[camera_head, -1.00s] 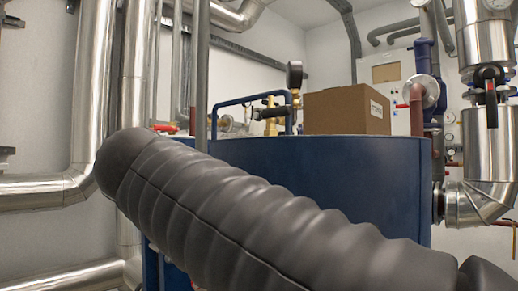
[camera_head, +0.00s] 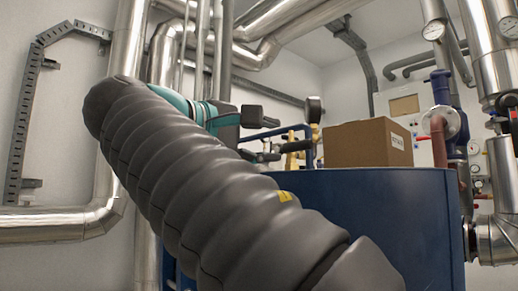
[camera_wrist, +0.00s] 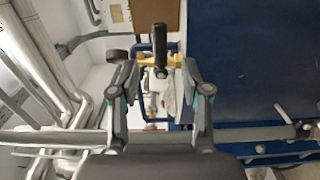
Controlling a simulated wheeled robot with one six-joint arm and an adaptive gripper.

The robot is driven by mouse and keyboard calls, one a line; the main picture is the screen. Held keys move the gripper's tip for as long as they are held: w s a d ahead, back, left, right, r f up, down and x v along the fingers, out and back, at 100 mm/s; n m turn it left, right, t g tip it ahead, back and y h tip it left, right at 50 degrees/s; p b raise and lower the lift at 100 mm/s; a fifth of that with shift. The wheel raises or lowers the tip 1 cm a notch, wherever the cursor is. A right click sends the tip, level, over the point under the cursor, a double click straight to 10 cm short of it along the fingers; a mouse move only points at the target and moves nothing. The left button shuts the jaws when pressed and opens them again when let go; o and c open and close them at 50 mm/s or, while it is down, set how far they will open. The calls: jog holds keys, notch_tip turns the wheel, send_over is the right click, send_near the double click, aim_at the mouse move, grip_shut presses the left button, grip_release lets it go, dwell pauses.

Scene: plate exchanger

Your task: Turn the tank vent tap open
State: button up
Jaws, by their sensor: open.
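The tank vent tap is a brass fitting (camera_head: 297,150) with a black handle, at the left end of the blue tank's top (camera_head: 380,205). In the wrist view its black handle (camera_wrist: 160,38) and brass body (camera_wrist: 148,61) lie ahead, between the lines of the two fingers. My gripper (camera_head: 278,138) is to the left of the tap in the head view, fingers apart and pointing at it. In the wrist view my gripper (camera_wrist: 160,76) is open with nothing held. I cannot tell whether a finger touches the tap.
A cardboard box (camera_head: 367,144) stands on the tank to the right of the tap. A dark round gauge (camera_head: 313,109) rises beside the tap, and a blue rail (camera_head: 272,133) runs close by. Silver pipes (camera_head: 60,222) fill the left side.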

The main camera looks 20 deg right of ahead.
aim_at(297, 145)
jog(key=x, duration=0.9)
grip_shut()
